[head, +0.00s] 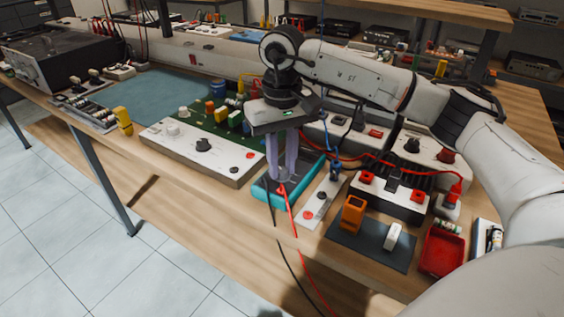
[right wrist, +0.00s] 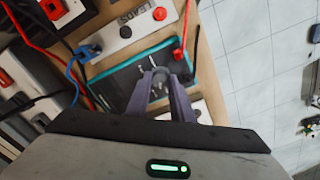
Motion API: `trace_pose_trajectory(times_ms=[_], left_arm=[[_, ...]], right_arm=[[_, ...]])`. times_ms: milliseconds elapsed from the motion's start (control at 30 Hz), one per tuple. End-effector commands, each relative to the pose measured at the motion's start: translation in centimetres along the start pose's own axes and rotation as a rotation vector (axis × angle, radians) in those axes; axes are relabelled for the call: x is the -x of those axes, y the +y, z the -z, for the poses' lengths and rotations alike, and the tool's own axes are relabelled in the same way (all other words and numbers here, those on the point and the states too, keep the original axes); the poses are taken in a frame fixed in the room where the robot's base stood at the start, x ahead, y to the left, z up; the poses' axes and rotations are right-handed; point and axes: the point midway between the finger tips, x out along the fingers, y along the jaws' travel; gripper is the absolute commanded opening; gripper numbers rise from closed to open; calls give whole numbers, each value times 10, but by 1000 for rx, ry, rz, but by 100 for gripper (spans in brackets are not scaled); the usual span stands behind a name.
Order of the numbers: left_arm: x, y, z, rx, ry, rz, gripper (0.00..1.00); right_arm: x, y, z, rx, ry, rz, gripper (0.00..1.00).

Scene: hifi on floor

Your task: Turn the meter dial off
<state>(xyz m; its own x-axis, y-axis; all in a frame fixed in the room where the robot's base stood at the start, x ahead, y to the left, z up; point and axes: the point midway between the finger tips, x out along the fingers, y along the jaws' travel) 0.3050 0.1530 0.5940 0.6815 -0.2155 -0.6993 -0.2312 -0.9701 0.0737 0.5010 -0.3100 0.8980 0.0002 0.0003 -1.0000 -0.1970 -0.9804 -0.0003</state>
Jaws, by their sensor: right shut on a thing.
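The meter (head: 262,194) is a flat teal-edged, dark-faced unit lying on the wooden bench near its front edge. It also shows in the right wrist view (right wrist: 190,52), below the fingers. My right gripper (head: 284,178) points straight down over the meter. In the right wrist view its two purple-grey fingers (right wrist: 161,80) are closed on the meter's round grey dial (right wrist: 160,88). The fingers hide part of the dial, and its pointer mark cannot be read. My left gripper is not in view.
A white-and-green panel (head: 203,147) with knobs stands left of the meter. A white leads strip (head: 319,202) lies close on its right. Red and black leads hang over the bench edge. An orange holder (head: 353,212) and red tray (head: 442,249) sit further right.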

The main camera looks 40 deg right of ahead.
Motion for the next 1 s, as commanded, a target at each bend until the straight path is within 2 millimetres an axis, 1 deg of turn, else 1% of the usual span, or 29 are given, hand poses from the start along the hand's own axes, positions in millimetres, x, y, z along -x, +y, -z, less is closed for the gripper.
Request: trace_pose_trajectory(times_ms=[200,500,700,1000], left_arm=[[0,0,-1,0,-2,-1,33],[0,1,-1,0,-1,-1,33],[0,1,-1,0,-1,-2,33],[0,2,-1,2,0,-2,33]], right_arm=[[1,0,0,180,1,2,0],[1,0,0,344,1,1,0],[1,0,0,395,1,1,0],[1,0,0,412,0,1,0]])
